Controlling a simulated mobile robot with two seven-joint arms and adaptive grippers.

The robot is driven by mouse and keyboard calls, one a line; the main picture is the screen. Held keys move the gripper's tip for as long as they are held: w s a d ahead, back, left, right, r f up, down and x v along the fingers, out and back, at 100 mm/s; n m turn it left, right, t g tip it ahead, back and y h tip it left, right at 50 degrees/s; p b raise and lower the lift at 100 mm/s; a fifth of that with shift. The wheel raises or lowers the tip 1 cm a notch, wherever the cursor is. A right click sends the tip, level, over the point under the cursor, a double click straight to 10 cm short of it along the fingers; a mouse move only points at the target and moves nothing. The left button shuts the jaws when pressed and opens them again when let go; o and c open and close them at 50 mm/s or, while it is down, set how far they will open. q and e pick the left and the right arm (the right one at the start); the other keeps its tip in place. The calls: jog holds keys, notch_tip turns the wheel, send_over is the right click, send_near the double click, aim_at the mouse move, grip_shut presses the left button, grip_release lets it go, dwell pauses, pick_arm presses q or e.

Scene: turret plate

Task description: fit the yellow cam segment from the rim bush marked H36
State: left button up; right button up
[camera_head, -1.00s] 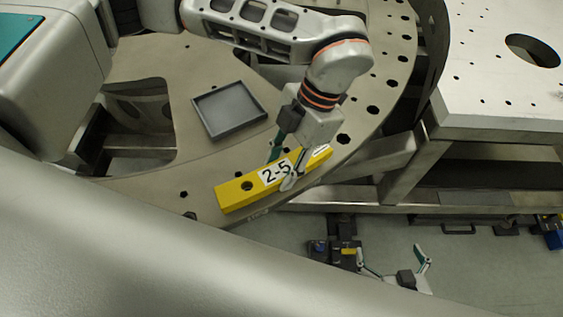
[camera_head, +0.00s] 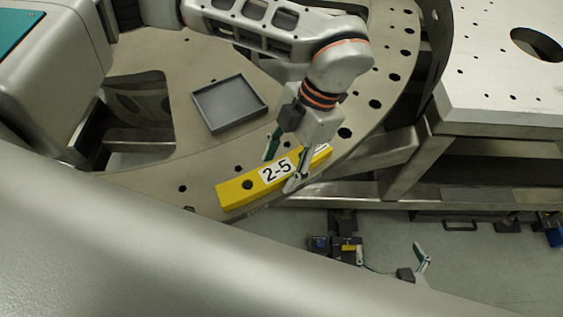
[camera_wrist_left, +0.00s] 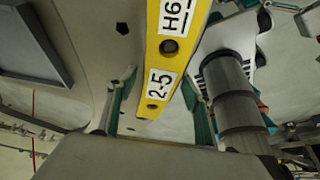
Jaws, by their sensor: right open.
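The yellow cam segment (camera_head: 233,194) lies along the near rim of the grey turret plate (camera_head: 150,190), labelled 2-5, with a round hole near its left end. In the left wrist view the segment (camera_wrist_left: 185,52) also carries a label reading H6, running to the frame edge. My left gripper (camera_head: 284,163) is open over the segment's right part, one finger on each side. The left wrist view shows its fingers (camera_wrist_left: 157,112) apart, with gaps beside the yellow bar. My right gripper (camera_head: 391,257) is open and empty, low at the bottom. No H36 mark is legible.
An empty dark square tray (camera_head: 230,125) lies on the plate behind the segment. Several holes line the plate rim. A metal table (camera_head: 500,75) with a large hole stands at the right. Blue and dark items sit on the floor beyond the rim.

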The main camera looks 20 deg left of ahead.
dwell(0.3)
pick_arm(q)
jog(key=v, duration=1.2)
dwell(0.4)
